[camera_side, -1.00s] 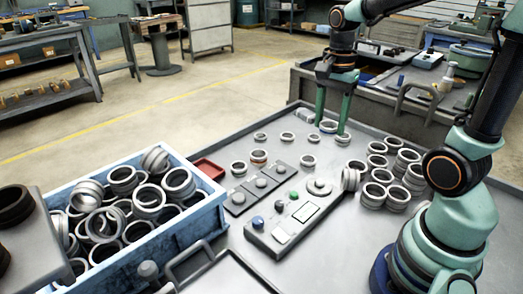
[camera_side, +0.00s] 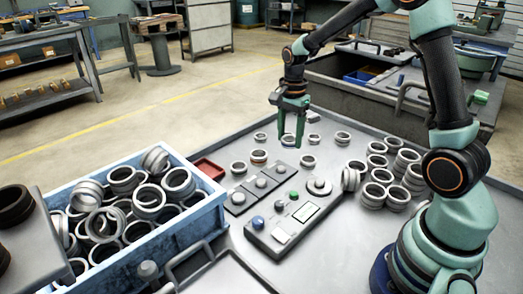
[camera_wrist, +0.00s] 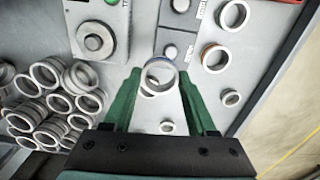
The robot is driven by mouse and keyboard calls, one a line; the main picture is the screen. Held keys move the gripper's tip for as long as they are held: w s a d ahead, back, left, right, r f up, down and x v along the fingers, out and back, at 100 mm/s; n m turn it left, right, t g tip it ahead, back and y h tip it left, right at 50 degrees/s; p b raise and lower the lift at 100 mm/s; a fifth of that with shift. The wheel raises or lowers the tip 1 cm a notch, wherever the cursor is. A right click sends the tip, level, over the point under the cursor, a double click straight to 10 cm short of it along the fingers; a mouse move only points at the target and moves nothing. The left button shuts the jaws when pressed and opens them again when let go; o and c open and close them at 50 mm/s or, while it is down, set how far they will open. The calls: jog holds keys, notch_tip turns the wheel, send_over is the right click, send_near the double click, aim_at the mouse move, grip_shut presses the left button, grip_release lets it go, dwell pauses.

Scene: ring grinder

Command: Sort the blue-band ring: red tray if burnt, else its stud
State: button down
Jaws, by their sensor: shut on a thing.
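My gripper (camera_wrist: 158,80) is shut on the blue-band ring (camera_wrist: 160,65), a grey ring with a blue band between the fingertips in the wrist view. Its visible rim looks pale grey; its far side is hidden. In the side view my gripper (camera_side: 291,141) points down over the far part of the table, behind the control box; the held ring is hard to make out there. The red tray (camera_side: 208,168) lies beside the blue crate, to the left of my gripper. Three dark plates with round studs (camera_side: 261,183) stand in a row between tray and control box.
A grey control box (camera_side: 296,215) with knobs and a round disc stands in front of my gripper. Loose rings, one orange-banded (camera_side: 258,157), lie around it. Several rings are stacked at the right (camera_side: 378,175). A blue crate (camera_side: 150,262) full of rings stands left.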

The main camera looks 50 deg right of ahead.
send_over(281, 168)
notch_tip(281, 168, down, 5)
jog(key=shift+f, duration=2.5)
jog(key=shift+c, duration=0.6)
grip_release()
jog(key=shift+r, duration=0.1)
notch_tip(281, 168, up, 11)
jog(key=shift+f, duration=0.1)
jog(key=shift+r, duration=0.55)
